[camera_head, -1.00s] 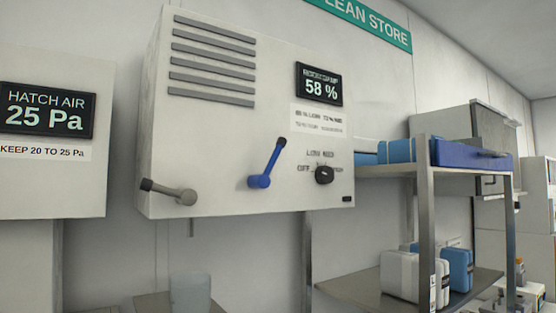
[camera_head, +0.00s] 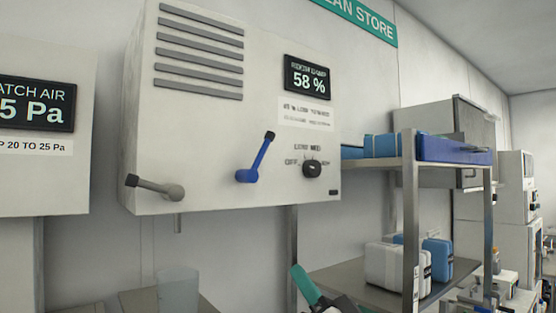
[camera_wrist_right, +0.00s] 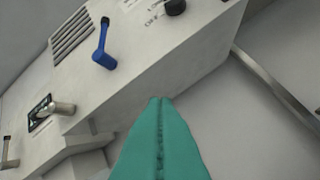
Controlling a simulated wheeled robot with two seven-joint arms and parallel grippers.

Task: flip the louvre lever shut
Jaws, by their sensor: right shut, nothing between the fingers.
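A white wall box (camera_head: 215,120) has grey louvre slats (camera_head: 200,50) at its upper left. A grey lever (camera_head: 155,187) at its lower left points left and slightly up. A blue lever (camera_head: 255,160) right of it points up and right; I cannot tell by labels which lever works the louvre. In the right wrist view the blue lever (camera_wrist_right: 103,46) and grey lever (camera_wrist_right: 60,107) lie beyond the fingertips. My right gripper (camera_head: 297,270), with teal fingers, is below the box and apart from both levers. Its fingers are together and empty in the wrist view (camera_wrist_right: 161,101). My left gripper is out of view.
The box carries a 58 % display (camera_head: 307,79) and a black knob (camera_head: 312,168). Another box with a pressure display (camera_head: 36,103) hangs at left. A metal shelf (camera_head: 411,220) with blue and white packs stands at right. The space before the box front is clear.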

